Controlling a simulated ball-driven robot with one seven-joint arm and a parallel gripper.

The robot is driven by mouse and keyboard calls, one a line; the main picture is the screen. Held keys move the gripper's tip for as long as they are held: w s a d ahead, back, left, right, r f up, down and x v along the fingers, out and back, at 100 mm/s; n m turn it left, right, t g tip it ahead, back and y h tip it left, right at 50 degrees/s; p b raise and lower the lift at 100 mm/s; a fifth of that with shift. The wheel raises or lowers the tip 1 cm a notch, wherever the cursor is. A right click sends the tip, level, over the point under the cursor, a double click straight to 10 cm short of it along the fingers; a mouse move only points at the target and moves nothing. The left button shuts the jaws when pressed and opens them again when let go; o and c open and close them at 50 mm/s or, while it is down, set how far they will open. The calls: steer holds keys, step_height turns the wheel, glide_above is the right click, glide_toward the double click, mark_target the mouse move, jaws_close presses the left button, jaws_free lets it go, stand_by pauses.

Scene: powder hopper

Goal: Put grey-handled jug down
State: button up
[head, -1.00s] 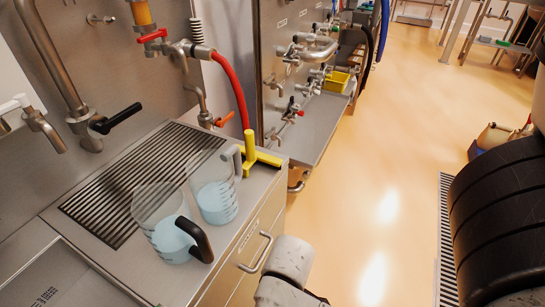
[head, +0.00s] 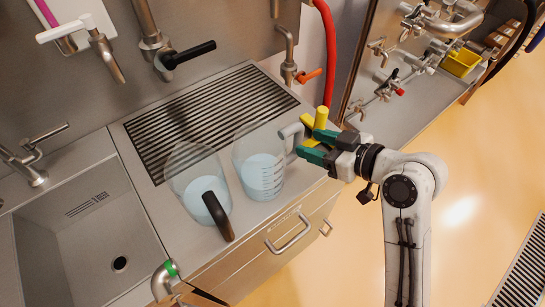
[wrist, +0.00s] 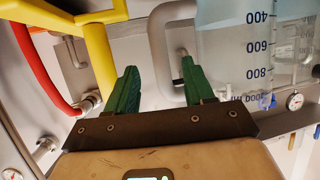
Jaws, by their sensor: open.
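The grey-handled jug (head: 262,172) is clear, with pale blue liquid and a measuring scale. It stands upright on the steel counter (head: 262,208), its grey handle (head: 291,133) toward my gripper. My gripper (head: 308,145) is open at the handle side, its green fingers pointing at it. In the wrist view my gripper (wrist: 160,75) has its fingers apart, with the handle (wrist: 158,48) ahead and the jug (wrist: 238,48) to the right. I cannot tell whether a finger touches the handle.
A black-handled jug (head: 190,178) stands just left of the grey-handled one. A yellow T-shaped piece (head: 320,118) is close behind my fingers. A slatted drain (head: 205,115) lies behind the jugs, and a sink (head: 75,235) is at left.

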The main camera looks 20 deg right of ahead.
mark_target(295, 136)
steer(key=x, duration=0.2)
steer(key=p+x, duration=0.1)
steer(key=x, duration=0.2)
steer(key=shift+w+a+r, duration=0.2)
steer(key=shift+w+a, duration=0.05)
steer(key=shift+w, duration=0.1)
steer(key=shift+w+a+f, duration=0.25)
steer(key=shift+w, duration=0.2)
steer(key=shift+c, duration=0.4)
jaws_close()
